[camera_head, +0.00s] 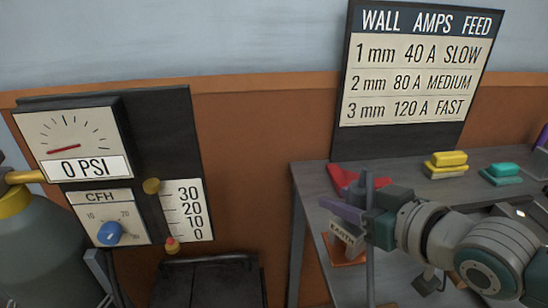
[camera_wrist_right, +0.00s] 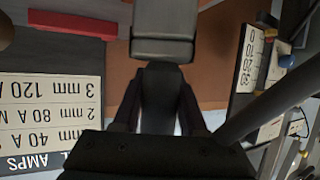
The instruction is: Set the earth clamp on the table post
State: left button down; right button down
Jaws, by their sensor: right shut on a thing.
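My right gripper (camera_head: 352,211) reaches in from the right over the grey table. In the right wrist view its two dark fingers (camera_wrist_right: 160,95) are closed on a dark grey piece with a lighter grey block at its far end, which I take for the earth clamp (camera_wrist_right: 163,28). In the head view the clamp is mostly hidden by the gripper. A tag reading EARTH (camera_head: 343,236) shows just below the fingers, above an orange base (camera_head: 349,257). A thin grey upright post (camera_head: 369,272) shows close to the fingers; I cannot tell whether the clamp touches it. My left gripper is out of view.
A red object (camera_head: 342,178) lies at the table's (camera_head: 312,178) back left. Yellow (camera_head: 447,160) and teal (camera_head: 502,170) blocks sit at the back right. The amps sign (camera_head: 415,75) stands behind. A gauge panel (camera_head: 75,140) and gas cylinder (camera_head: 35,245) are at left.

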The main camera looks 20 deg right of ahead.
jog(key=shift+c, duration=1.8)
grip_release()
jog(key=p+v, duration=0.3)
jog(key=v, duration=0.7)
jog(key=shift+a+r+p, duration=0.15)
jog(key=shift+r+p, duration=0.15)
jog(key=shift+p, duration=0.25)
jog(key=s+a+r+g+h+p, duration=0.1)
jog(key=s+a+r+g+p, duration=0.2)
jog(key=s+r+g+p, duration=0.35)
jog(key=s+a+r+g+p, duration=0.4)
jog(key=s+r+p, duration=0.4)
jog(key=r+p, duration=0.3)
notch_tip(320, 180, up, 37)
jog(key=p, duration=3.5)
jog(key=shift+d+t+p, duration=0.2)
jog(key=shift+t+p, duration=0.15)
